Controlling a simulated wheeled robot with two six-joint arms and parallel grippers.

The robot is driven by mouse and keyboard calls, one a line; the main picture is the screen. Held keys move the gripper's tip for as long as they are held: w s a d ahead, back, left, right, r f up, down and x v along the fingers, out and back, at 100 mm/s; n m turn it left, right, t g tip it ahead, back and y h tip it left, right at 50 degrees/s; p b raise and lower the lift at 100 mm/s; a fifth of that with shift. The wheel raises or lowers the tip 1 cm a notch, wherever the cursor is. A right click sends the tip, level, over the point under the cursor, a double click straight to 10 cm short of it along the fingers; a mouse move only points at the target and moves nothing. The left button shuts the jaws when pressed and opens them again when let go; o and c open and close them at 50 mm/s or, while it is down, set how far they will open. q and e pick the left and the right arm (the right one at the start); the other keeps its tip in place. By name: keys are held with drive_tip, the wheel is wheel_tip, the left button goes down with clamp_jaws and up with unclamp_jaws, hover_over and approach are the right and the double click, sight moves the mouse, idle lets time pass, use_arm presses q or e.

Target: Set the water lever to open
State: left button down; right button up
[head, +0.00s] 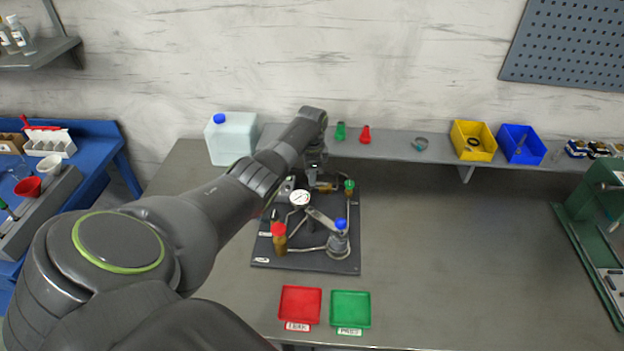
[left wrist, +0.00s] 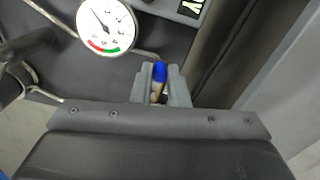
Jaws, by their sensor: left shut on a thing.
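My left gripper (head: 318,184) reaches down at the back of a dark test board (head: 300,258) on the bench. In the left wrist view the gripper (left wrist: 160,82) is shut on a small lever (left wrist: 159,71) with a blue end and a brass-coloured part below it. The jaws stand on either side of the lever. In the head view my gripper hides this lever, and its angle is hard to tell. A white gauge (head: 300,198) stands beside the gripper; it also shows in the left wrist view (left wrist: 106,27). My right gripper is not in view.
The board also bears a red-capped fitting (head: 279,230), a blue-capped fitting (head: 341,224) and a green-topped fitting (head: 349,186), with thin pipes. Red (head: 300,304) and green (head: 350,308) trays lie in front.

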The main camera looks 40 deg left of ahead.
use_arm(q)
drive_tip(key=shift+w+r+m, duration=0.15)
drive_tip(key=shift+w+m, duration=0.05)
drive_tip(key=shift+m, duration=0.1)
idle(0.4)
drive_tip(key=c, duration=1.4)
unclamp_jaws()
wheel_tip(320, 180, up, 17)
drive_tip(key=b, duration=0.2)
drive_tip(key=shift+r, duration=0.15)
drive_tip(key=shift+s, duration=0.1)
